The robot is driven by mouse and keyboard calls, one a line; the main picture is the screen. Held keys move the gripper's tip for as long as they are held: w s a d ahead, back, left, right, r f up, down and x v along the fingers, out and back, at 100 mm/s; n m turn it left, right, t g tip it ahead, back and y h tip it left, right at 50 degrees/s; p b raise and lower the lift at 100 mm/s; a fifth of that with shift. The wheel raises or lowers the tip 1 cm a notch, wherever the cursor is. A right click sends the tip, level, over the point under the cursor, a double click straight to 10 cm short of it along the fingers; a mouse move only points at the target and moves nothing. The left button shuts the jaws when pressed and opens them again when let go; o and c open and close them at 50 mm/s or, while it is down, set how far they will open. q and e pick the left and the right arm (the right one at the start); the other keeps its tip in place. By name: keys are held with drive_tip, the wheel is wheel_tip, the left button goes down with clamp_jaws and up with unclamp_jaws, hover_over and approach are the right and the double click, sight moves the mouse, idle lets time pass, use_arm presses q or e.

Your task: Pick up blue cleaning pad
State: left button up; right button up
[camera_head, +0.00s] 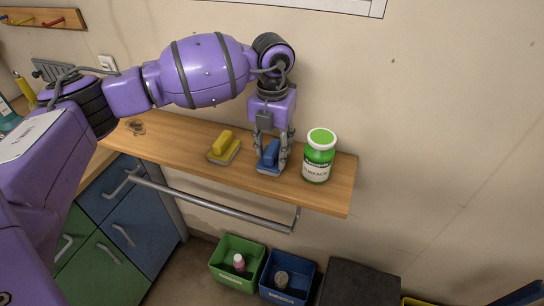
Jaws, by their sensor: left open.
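The blue cleaning pad (269,170) lies on the wooden shelf, with its raised blue handle upward. My left gripper (271,160) points straight down over it, with its fingers spread on either side of the handle. The fingers are open; I cannot tell whether they touch the handle. A yellow cleaning pad (223,148) with a grey-green base lies to the left on the same shelf. My right gripper is not in view.
A green-lidded jar (319,157) stands close to the right of my left gripper. The wooden shelf (330,203) has a metal rail (215,206) along its front. Green (228,275) and blue (277,296) bins stand on the floor below. The wall is close behind.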

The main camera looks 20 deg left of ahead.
sight(262, 166)
use_arm(q)
clamp_jaws()
drive_tip(key=shift+r, duration=0.15)
drive_tip(key=shift+w+r, duration=0.1)
drive_tip(key=shift+r, duration=0.15)
wheel_tip(262, 166, up, 2)
drive_tip(key=shift+r, duration=0.1)
drive_tip(key=s+a+r, duration=0.2)
drive_tip(key=s+r, duration=0.3)
drive_tip(key=s, duration=0.1)
drive_tip(key=s+a+r, duration=0.2)
drive_tip(key=s+r, duration=0.3)
drive_tip(key=s, duration=0.2)
drive_tip(key=shift+s+a, duration=0.2)
drive_tip(key=shift+a, duration=0.05)
